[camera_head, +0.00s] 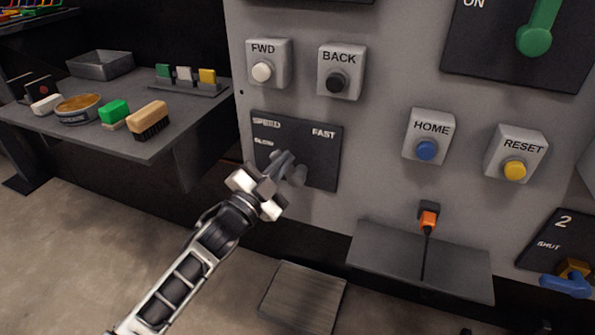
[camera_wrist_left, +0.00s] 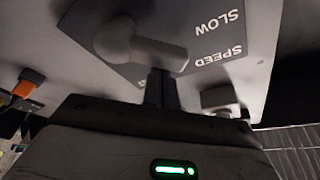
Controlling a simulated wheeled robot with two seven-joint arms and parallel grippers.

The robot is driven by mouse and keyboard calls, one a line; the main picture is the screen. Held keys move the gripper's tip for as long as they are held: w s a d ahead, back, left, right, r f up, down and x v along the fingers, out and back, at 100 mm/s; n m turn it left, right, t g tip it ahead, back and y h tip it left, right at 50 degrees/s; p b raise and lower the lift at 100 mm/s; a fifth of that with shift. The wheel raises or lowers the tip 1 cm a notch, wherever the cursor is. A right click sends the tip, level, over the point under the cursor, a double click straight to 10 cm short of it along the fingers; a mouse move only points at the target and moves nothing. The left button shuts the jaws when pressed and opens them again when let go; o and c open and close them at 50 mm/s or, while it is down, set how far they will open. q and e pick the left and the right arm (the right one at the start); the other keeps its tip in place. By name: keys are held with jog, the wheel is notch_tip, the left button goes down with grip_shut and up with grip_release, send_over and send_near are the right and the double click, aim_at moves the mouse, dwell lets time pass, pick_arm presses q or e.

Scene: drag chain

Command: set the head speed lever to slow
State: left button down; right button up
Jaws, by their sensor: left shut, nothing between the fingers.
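The head speed lever is a grey handle with a round hub (camera_head: 297,174) on a dark plate (camera_head: 322,150) marked SPEED, SLOW at left and FAST at upper right. In the left wrist view the plate is upside down. There the lever (camera_wrist_left: 155,52) runs from its hub towards the SLOW and SPEED lettering side. My left gripper (camera_head: 283,160) is shut and empty at the lever, hiding part of it. In the wrist view its fingertips (camera_wrist_left: 160,80) are right at the lever's free end; I cannot tell whether they touch. My right gripper is not in view.
Above the plate are the FWD button (camera_head: 262,71) and BACK button (camera_head: 338,81). To the right are HOME (camera_head: 426,150) and RESET (camera_head: 515,169). A side shelf (camera_head: 150,150) with brushes and a tin stands at left. A small ledge (camera_head: 420,268) juts out below right.

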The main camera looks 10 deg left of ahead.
pick_arm(q)
jog(key=shift+w+a+f+n+t+y+b, duration=0.1)
jog(key=shift+a+f+n+t+y, duration=0.6)
jog(key=shift+n, duration=1.45)
jog(key=shift+w+a+f+n+t+y+b, duration=0.1)
jog(key=shift+a+f+n+t+y, duration=0.25)
jog(key=shift+n+y, duration=1.2)
jog(key=shift+w+a+f+n+t+y+b, duration=0.1)
jog(key=shift+a+f+n+t+y, duration=0.4)
jog(key=shift+n, duration=2.2)
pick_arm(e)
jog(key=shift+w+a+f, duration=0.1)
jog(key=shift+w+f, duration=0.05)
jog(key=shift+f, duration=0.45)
pick_arm(q)
jog(key=shift+f+h, duration=0.25)
